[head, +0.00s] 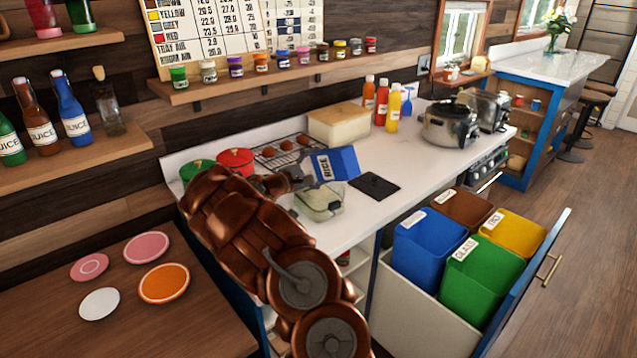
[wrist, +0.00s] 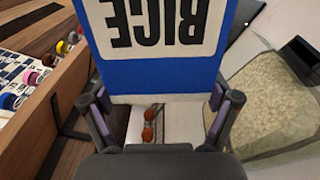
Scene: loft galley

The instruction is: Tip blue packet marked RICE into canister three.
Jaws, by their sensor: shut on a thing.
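My gripper (head: 306,178) is shut on the blue packet (head: 335,163), which has a white label reading RICE. The packet is held above the white counter and is tilted in the head view. In the wrist view the packet (wrist: 160,78) sits between both fingers (wrist: 162,108), its lettering upside down. A clear open container (head: 322,205) with pale grainy contents stands on the counter just below the packet in the head view. It also shows at the right of the wrist view (wrist: 268,105). I see no number on it, so I cannot tell whether it is canister three.
A green round item (head: 194,170) and a red one (head: 236,160) stand left of the packet, near a wire rack (head: 285,150). A dark mat (head: 375,186) lies to the right. A wooden shelf (head: 260,80) with small jars runs above. Open bins (head: 430,245) stand in front.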

